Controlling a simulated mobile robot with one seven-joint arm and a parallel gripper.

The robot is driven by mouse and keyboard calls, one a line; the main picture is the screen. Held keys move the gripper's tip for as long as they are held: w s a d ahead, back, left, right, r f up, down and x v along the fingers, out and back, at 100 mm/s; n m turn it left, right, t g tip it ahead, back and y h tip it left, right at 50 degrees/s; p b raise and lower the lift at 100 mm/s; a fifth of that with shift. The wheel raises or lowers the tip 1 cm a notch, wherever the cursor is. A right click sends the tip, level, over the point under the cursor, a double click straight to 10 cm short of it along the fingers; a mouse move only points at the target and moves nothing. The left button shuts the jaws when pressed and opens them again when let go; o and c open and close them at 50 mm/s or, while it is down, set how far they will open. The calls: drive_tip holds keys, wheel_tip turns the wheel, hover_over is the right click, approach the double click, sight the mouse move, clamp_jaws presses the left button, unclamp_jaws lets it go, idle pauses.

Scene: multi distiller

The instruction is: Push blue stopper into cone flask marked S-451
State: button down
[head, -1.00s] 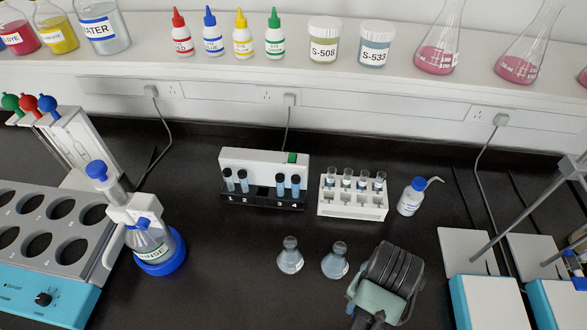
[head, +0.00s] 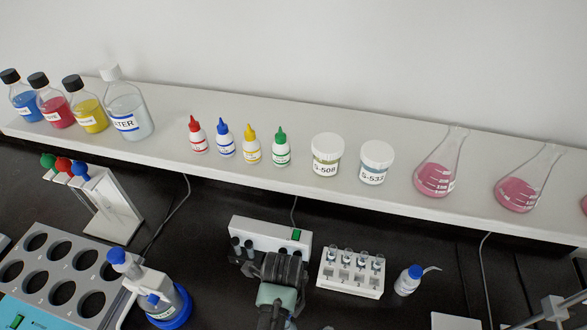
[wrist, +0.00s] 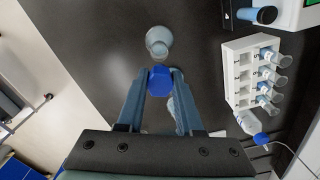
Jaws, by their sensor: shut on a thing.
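In the wrist view my gripper (wrist: 159,73) is shut on a blue stopper (wrist: 159,82), held between its fingertips. A clear cone flask (wrist: 158,38) stands on the black bench just ahead of the stopper, apart from it in the picture. A second clear flask (wrist: 173,112) is partly hidden between and behind my fingers. No S-451 label can be read on either flask. In the head view my gripper's back shows at the lower middle (head: 281,292); its fingertips and the stopper are hidden.
A white rack (head: 350,278) with several vials stands right of my gripper, beside a blue-capped wash bottle (head: 406,281). Bare bench surrounds the flask in the wrist view.

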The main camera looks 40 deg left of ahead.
drive_tip(key=shift+s+a+r+m, duration=0.1)
drive_tip(key=shift+a+r+m, duration=0.1)
drive_tip(key=shift+m, duration=0.1)
drive_tip(key=shift+f, duration=0.25)
wheel_tip(320, 180, down, 5)
drive_tip(key=b, duration=0.5)
drive_tip(key=shift+s, duration=0.1)
drive_tip(key=shift+a+p, duration=0.1)
drive_tip(key=shift+p, duration=0.2)
idle(1.0)
drive_tip(key=shift+f+b, duration=0.7)
drive_tip(key=shift+f, duration=0.3)
idle(0.5)
drive_tip(key=shift+c, duration=2.4)
unclamp_jaws()
drive_tip(key=shift+r, duration=0.15)
